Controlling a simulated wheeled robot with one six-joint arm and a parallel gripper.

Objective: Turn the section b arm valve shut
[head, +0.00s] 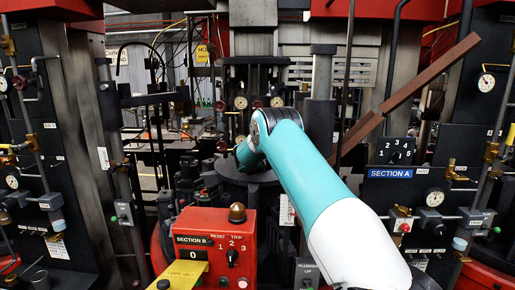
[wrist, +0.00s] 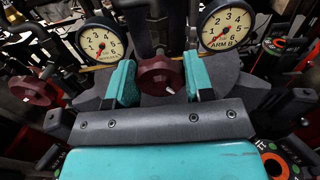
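In the wrist view a dark red valve handwheel (wrist: 160,77) sits between and beyond my gripper's (wrist: 160,82) two teal finger pads. Gaps show on both sides of the wheel, so the gripper is open; I cannot tell how deep the wheel lies between the pads. A gauge labelled ARM B (wrist: 224,29) is up and right of this wheel. Another dark red handwheel (wrist: 34,90) is at far left. In the head view my arm hides the gripper; a small red wheel (head: 257,104) shows between two gauges.
A red SECTION B box (head: 215,250) with switches and a brown dome stands front centre. A blue SECTION A sign (head: 391,173) marks the right panel. A brown bar (head: 430,73) slants at upper right. Pipes and hoses crowd both sides.

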